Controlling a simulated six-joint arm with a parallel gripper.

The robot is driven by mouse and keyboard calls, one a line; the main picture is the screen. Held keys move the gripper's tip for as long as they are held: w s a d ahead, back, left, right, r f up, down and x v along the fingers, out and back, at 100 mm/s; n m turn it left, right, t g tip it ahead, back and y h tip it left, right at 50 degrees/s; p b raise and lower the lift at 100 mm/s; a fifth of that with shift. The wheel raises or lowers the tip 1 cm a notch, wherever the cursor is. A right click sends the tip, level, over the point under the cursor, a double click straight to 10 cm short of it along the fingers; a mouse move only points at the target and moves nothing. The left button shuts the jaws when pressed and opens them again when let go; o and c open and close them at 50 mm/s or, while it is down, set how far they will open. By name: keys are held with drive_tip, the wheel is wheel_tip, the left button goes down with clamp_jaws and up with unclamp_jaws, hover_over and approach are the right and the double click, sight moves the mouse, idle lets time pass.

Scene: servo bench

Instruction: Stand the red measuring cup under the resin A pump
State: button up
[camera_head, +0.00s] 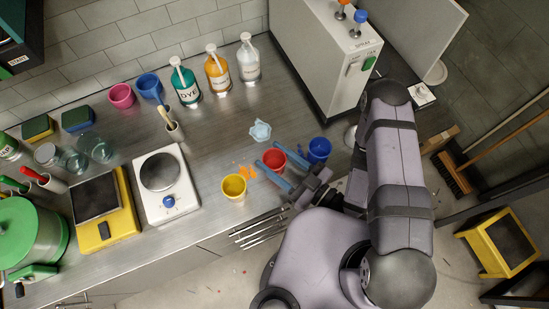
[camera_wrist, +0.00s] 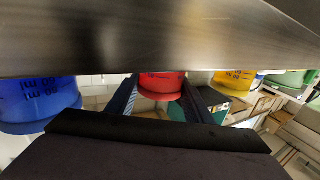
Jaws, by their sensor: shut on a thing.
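The red measuring cup (camera_head: 272,160) is on or just above the steel bench near its front edge, between the blue fingers of my gripper (camera_head: 268,158), which is shut on it. In the wrist view, the red cup (camera_wrist: 162,85) sits between the two fingertips, which touch its sides; that picture appears upside down. Whether the base touches the bench is hard to tell. Pump bottles stand along the back wall: teal marked DYE (camera_head: 186,86), orange (camera_head: 217,72) and clear (camera_head: 249,62). The small labels are unclear, so I cannot tell which is resin A.
A blue cup (camera_head: 319,149) stands close right of the gripper, and a yellow cup (camera_head: 234,186) to its left. A pale blue splash-shaped piece (camera_head: 260,130) lies behind. A white scale (camera_head: 166,184) is further left. A tall cabinet (camera_head: 325,60) bounds the right. Bench before the bottles is mostly clear.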

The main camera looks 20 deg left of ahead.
sight(284, 166)
drive_tip(key=shift+f, duration=0.15)
drive_tip(key=o, duration=1.1)
drive_tip(key=shift+r, duration=0.25)
drive_tip(key=shift+s+d+f, duration=0.1)
drive_tip(key=shift+d+f, duration=0.05)
drive_tip(key=shift+d, duration=0.55)
drive_tip(key=shift+v, duration=2.4)
drive_tip(key=shift+s+d, duration=0.35)
drive_tip(key=shift+d, duration=0.25)
drive_tip(key=shift+o, duration=0.6)
